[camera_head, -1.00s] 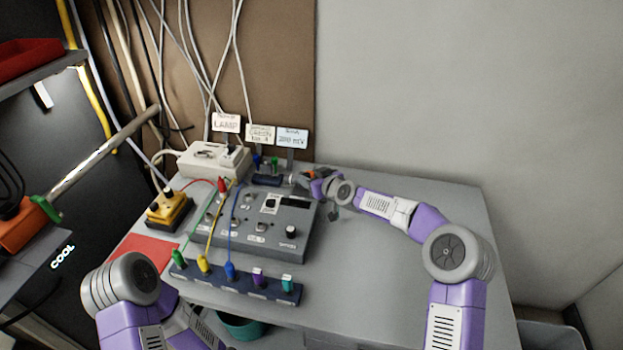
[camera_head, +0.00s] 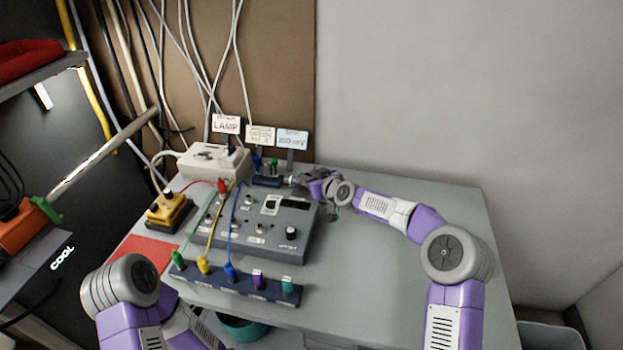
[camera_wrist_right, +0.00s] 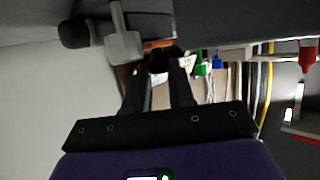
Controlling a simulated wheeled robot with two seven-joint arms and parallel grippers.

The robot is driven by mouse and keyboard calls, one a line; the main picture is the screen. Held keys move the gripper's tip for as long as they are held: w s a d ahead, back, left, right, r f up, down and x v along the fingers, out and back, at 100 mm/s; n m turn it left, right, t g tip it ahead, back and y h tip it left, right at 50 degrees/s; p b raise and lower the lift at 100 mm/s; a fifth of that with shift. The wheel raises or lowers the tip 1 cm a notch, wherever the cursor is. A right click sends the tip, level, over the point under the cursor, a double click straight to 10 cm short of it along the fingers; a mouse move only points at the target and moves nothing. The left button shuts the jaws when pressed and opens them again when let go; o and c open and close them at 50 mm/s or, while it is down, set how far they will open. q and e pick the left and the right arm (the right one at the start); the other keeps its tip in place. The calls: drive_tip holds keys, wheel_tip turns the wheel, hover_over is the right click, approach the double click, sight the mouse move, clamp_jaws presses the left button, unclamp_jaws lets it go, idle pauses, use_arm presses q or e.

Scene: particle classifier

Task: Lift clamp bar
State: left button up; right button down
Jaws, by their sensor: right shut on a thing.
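My right gripper (camera_head: 301,182) reaches in from the right to the back right corner of the grey control box. In the right wrist view its two dark fingers (camera_wrist_right: 160,66) close on a small dark piece (camera_wrist_right: 163,58), which I take to be the clamp bar; its full shape is hidden. A grey metal bracket with a black knob (camera_wrist_right: 82,35) is just beyond and to the left in that view. An orange-brown strip (camera_wrist_right: 158,43) shows beside the held piece. My left arm is at the lower left of the head view; its gripper is not seen.
The grey control box (camera_head: 270,232) has a black knob and a display. A dark terminal strip (camera_head: 243,286) with coloured plugs lies in front. A white power box (camera_head: 212,160), yellow socket block (camera_head: 168,210) and label cards stand behind and left. The table's right side is clear.

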drive_tip(key=shift+w+r+p, duration=0.1)
drive_tip(key=shift+r+p, duration=0.15)
drive_tip(key=shift+p, duration=0.25)
drive_tip(key=g+p, duration=0.1)
drive_tip(key=p, duration=0.1)
drive_tip(key=w+r+m+g+p, duration=0.1)
drive_tip(key=p, duration=0.2)
drive_tip(key=r+g+p, duration=0.1)
drive_tip(key=p, duration=0.2)
drive_tip(key=shift+w+d+r+m, duration=0.15)
drive_tip(key=shift+w+d+m, duration=0.15)
drive_tip(key=shift+m, duration=0.1)
drive_tip(key=g+p, duration=0.1)
drive_tip(key=p, duration=0.1)
drive_tip(key=w+m+g+p, duration=0.1)
drive_tip(key=p, duration=0.1)
drive_tip(key=shift+w+d+r+y+p, duration=0.25)
drive_tip(key=shift+r+y+p, duration=0.05)
drive_tip(key=shift+r+p, duration=0.1)
drive_tip(key=shift+w+p, duration=0.1)
drive_tip(key=shift+p, duration=0.2)
drive_tip(key=shift+g, duration=0.3)
